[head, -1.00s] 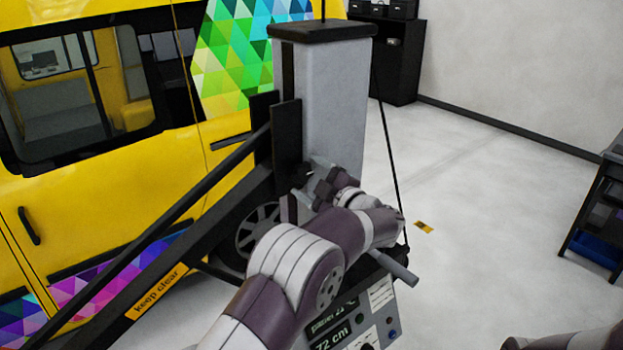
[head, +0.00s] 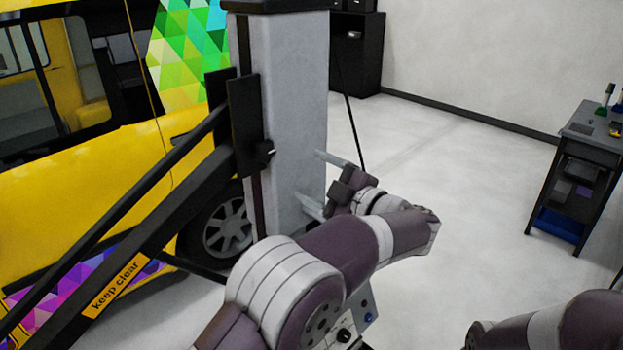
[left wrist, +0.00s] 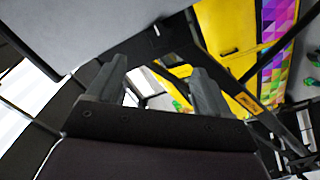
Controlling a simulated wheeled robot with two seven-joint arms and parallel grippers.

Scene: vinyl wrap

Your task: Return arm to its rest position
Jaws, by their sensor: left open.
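My left gripper (head: 322,182) is near the middle of the head view, at the end of my grey and purple left arm. Its two fingers are spread apart with nothing between them. It is beside the right face of a grey lift column (head: 290,110); whether the lower finger touches the column I cannot tell. In the left wrist view both dark fingers (left wrist: 158,90) stand apart and empty. Part of my other arm shows at the bottom right of the head view, but its gripper is out of view.
A yellow van (head: 110,150) with colourful triangle wrap stands at the left. A black lift arm marked "keep clear" (head: 115,288) slopes from the column. A control box (head: 350,328) is partly behind my arm. A dark tool cart (head: 575,170) stands right. The floor between is clear.

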